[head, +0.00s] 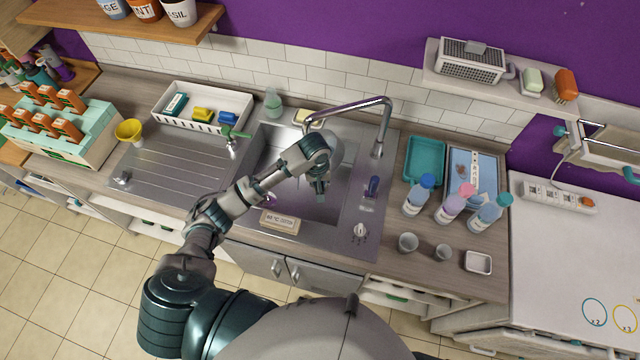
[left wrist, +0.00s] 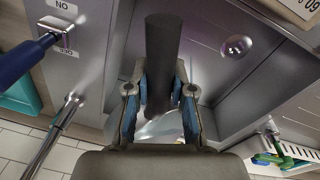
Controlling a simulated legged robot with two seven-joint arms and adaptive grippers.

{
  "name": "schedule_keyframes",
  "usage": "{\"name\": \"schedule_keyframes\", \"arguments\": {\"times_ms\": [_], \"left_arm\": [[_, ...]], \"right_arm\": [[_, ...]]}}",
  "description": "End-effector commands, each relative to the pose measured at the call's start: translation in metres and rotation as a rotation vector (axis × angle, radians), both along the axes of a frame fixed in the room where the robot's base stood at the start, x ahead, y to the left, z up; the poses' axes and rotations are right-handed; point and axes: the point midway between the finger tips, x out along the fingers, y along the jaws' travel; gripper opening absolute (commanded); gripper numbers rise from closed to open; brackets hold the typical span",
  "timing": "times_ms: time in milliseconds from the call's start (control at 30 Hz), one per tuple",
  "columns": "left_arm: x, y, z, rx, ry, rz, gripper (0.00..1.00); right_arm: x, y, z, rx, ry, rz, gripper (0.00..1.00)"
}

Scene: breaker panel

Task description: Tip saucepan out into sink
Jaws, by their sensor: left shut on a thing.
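The steel sink (head: 345,210) is set in the counter at the middle of the head view. My left gripper (head: 319,188) is over its basin, pointing down. In the left wrist view the gripper (left wrist: 160,100) is shut on a dark handle (left wrist: 162,45), which I take to be the saucepan's. A shiny piece of metal (left wrist: 163,127) shows between the fingers, perhaps part of the pan. My right gripper is out of both views.
A tall tap (head: 378,130) arches over the back of the sink. A blue-handled lever (head: 373,186) stands at its right and a green tap (head: 234,133) at its left. A small sign (head: 280,221) is on the front rim. Bottles (head: 418,196) stand farther right.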

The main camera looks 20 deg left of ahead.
Motion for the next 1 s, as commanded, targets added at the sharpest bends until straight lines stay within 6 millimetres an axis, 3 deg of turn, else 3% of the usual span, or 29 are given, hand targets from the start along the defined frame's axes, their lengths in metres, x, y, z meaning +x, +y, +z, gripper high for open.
{"name": "schedule_keyframes", "arguments": {"times_ms": [1000], "left_arm": [[-0.006,0.012,0.004,-0.206,-0.089,0.001,0.00]], "right_arm": [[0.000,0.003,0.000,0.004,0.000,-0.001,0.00]]}}
